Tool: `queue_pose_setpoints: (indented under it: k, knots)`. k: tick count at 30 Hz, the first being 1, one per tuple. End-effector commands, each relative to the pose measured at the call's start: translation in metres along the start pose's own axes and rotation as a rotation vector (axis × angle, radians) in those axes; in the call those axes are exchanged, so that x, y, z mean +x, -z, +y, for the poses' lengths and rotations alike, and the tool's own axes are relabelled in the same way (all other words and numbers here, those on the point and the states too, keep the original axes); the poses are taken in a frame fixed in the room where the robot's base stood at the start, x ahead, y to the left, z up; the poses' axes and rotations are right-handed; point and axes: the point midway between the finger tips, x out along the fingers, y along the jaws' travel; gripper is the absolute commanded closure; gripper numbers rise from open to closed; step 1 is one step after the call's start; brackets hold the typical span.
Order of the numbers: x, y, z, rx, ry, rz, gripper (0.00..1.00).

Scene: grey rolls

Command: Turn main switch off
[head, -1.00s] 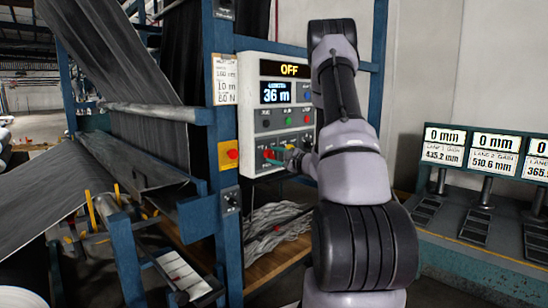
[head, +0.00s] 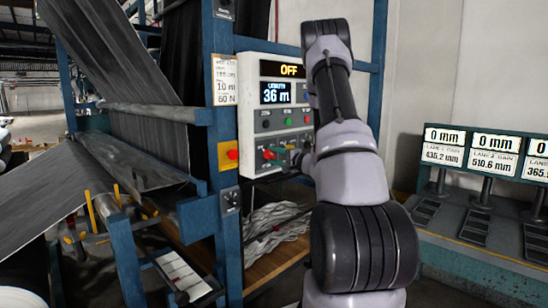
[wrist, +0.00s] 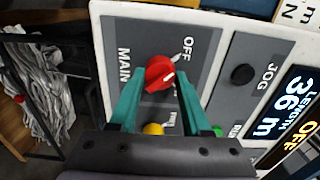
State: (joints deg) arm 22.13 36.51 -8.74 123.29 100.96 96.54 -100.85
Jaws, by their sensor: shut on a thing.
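The control panel (head: 290,105) has a red main switch knob (head: 268,154), seen close in the wrist view (wrist: 159,74) on a grey plate marked MAIN and OFF. The knob's white pointer mark is turned toward the word OFF. The panel's top display (head: 291,70) reads OFF. My gripper (wrist: 158,80) has its teal fingers on either side of the knob and is shut on it. In the head view my arm partly covers the panel's right side, and the fingers are small and hard to make out.
A black JOG knob (wrist: 241,74) and a green button (wrist: 217,131) sit close to the main switch. A red stop button (head: 232,154) on a yellow box and a blue post (head: 228,240) stand left of the panel. Several gauges (head: 495,146) stand at right.

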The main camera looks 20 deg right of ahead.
Motion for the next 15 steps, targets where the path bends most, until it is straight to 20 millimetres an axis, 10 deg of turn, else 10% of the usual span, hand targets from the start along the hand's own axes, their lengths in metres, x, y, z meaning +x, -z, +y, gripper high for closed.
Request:
queue_pose_setpoints:
  k: [12,13,15]
  knots:
    - [-0.0006,-0.0003,0.0015,-0.007,-0.004,-0.001,1.00]
    - [-0.0006,-0.0003,0.0016,-0.007,-0.004,-0.001,0.45]
    - [-0.0005,-0.0004,0.0014,-0.007,-0.003,-0.001,0.22]
